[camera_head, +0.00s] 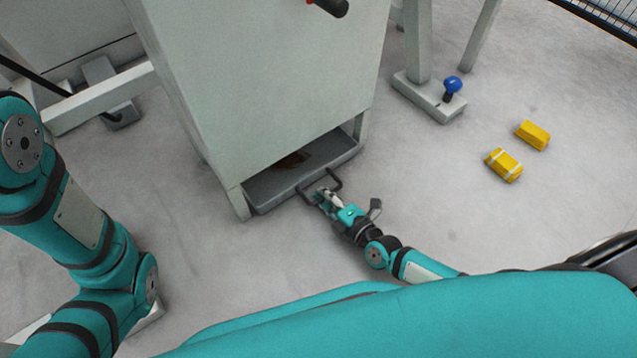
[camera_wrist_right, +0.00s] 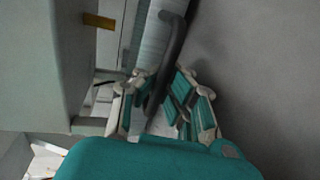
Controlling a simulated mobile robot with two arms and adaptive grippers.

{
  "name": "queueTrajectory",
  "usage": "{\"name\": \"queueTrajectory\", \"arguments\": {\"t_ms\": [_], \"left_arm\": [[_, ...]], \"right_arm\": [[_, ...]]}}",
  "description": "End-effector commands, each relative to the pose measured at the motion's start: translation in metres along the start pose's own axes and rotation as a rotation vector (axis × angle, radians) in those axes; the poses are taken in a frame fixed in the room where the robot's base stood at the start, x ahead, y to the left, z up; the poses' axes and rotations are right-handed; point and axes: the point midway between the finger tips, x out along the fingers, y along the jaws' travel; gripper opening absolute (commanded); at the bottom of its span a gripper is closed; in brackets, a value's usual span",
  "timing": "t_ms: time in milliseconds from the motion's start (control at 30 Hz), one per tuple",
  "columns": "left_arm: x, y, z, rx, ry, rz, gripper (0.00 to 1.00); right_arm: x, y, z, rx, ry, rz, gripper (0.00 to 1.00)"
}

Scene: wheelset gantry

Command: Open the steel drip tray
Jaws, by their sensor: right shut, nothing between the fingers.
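The steel drip tray (camera_head: 272,194) sits low in the opening at the foot of the grey cabinet, with a dark brown patch inside it. Its dark U-shaped handle (camera_head: 334,178) stands out from the front edge. My right gripper (camera_head: 324,196) is at the handle, its fingers shut. In the right wrist view the dark handle bar (camera_wrist_right: 171,50) runs down to the fingers (camera_wrist_right: 155,88) and overlaps them; whether they touch it is hard to tell. My left arm shows at the left; its gripper is not in view.
The grey cabinet (camera_head: 265,80) rises above the tray. A post foot with a blue knob (camera_head: 452,85) stands to the right. Two yellow blocks (camera_head: 503,164) (camera_head: 533,134) lie on the floor further right. The floor in front of the tray is clear apart from my arm.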

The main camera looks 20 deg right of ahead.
Motion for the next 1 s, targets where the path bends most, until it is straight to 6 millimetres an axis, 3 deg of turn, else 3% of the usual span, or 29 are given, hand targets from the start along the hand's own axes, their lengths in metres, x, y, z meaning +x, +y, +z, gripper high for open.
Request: {"name": "queueTrajectory", "arguments": {"t_ms": [33,200,500,700,1000], "left_arm": [[0.017,-0.004,0.006,0.0,0.0,0.0,0.4],[0.045,-0.009,0.015,0.0,0.0,0.0,0.4],[0.076,-0.015,0.025,0.001,0.003,0.001,0.4],[0.081,-0.017,0.027,0.0,0.007,0.0,0.4],[0.068,-0.018,0.036,-0.004,-0.032,-0.011,0.4]], "right_arm": [[-0.015,0.003,0.0,-0.003,0.001,-0.009,0.0],[-0.058,-0.005,-0.001,-0.001,0.0,-0.01,0.0],[-0.128,-0.024,-0.001,0.002,-0.001,-0.006,0.0],[-0.152,-0.031,-0.001,0.002,0.0,-0.003,0.0],[-0.159,-0.034,0.0,0.001,-0.001,0.0,0.0]]}}
